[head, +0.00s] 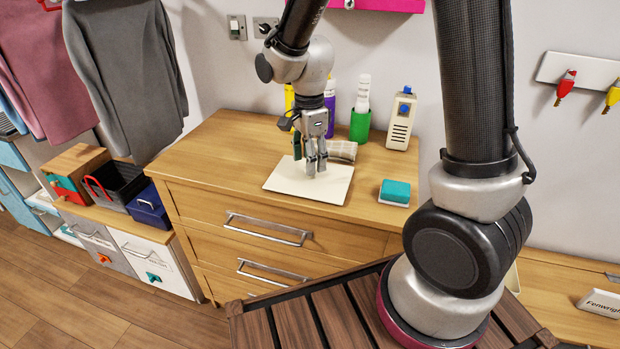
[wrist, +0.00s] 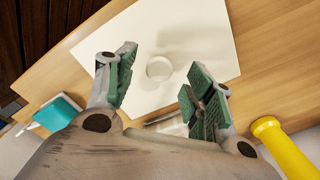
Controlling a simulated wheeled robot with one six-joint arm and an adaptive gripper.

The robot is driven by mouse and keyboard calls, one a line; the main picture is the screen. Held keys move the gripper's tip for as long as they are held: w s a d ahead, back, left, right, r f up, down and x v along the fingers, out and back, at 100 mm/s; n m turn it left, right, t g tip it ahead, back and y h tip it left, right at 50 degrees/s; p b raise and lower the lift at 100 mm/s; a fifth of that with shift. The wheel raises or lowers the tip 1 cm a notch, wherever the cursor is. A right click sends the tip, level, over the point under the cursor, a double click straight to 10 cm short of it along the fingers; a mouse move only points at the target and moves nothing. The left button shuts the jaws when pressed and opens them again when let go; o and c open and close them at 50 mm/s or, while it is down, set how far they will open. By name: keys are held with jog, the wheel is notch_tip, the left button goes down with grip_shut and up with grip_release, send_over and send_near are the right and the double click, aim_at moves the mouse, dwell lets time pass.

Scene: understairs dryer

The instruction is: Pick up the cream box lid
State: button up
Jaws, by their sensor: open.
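The cream box lid (head: 290,185) lies flat on top of the wooden dresser, a thin pale square. In the wrist view the lid (wrist: 205,35) has a round raised or recessed disc, perhaps a knob, near its middle (wrist: 159,68). My gripper (head: 316,170) points down over the lid, and part of the lid is hidden behind its fingers in the head view. In the wrist view my gripper (wrist: 160,88) is open, with its green-padded fingers on either side of the disc and nothing between them. I cannot tell whether the fingertips touch the lid.
A teal and white sponge (head: 395,192) lies right of the lid. Behind the gripper are a rolled cloth (head: 342,150), a green container (head: 360,125), a purple bottle (head: 330,103) and a cream box-shaped item (head: 401,120). The dresser top (head: 225,150) is clear to the left.

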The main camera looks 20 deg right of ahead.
notch_tip(320, 180, down, 4)
jog(key=shift+d+r, duration=0.15)
jog(key=shift+r, duration=0.05)
jog(key=shift+c, duration=0.3)
jog(key=c, duration=1.1)
